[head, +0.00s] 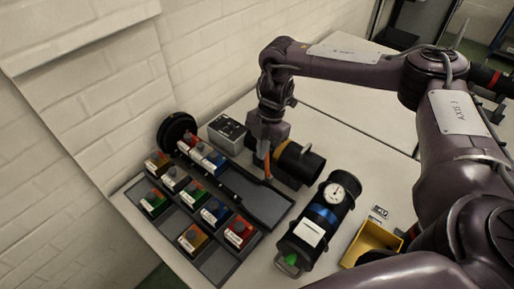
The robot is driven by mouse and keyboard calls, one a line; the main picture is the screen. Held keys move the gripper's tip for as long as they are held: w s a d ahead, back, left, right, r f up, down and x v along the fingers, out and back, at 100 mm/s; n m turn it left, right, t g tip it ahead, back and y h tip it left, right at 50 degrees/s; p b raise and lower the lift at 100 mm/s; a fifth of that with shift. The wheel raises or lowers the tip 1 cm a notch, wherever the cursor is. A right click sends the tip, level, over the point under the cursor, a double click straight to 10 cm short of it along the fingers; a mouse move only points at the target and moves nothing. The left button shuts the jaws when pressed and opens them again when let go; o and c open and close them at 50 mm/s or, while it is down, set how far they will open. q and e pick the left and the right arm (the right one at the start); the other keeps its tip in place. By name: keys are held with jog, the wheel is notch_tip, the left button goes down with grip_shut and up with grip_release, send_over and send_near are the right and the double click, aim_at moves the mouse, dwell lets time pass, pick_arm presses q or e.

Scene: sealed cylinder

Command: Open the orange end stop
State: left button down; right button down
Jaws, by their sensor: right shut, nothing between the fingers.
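The orange end stop (268,166) shows as a thin upright orange piece at the right side of a long black tray (250,192). My right gripper (265,152) points down from above, right beside the orange piece. It is shut and empty, and its fingertips are small and dark against the tray. I cannot tell whether it touches the end stop. A black cylinder (306,165) with an orange-brown band lies just right of the gripper, which partly hides it. My left gripper is not in view.
Several coloured blocks (214,211) sit in a dark rack at left. A black cylinder with a gauge (334,193), blue band and green end lies at front centre. A yellow bin (368,240) and a grey box (227,132) stand nearby. A brick wall borders the left.

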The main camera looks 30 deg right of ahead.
aim_at(271, 146)
jog(key=shift+w+d+f, duration=0.1)
jog(key=shift+w+d, duration=0.05)
jog(key=d, duration=0.1)
jog(key=w+d+y, duration=0.1)
jog(key=d, duration=0.1)
jog(key=shift+w+d, duration=0.2)
jog(key=shift+d, duration=0.05)
jog(key=shift+s+a+r, duration=0.15)
jog(key=shift+a+r, duration=0.2)
jog(key=shift+a, duration=0.05)
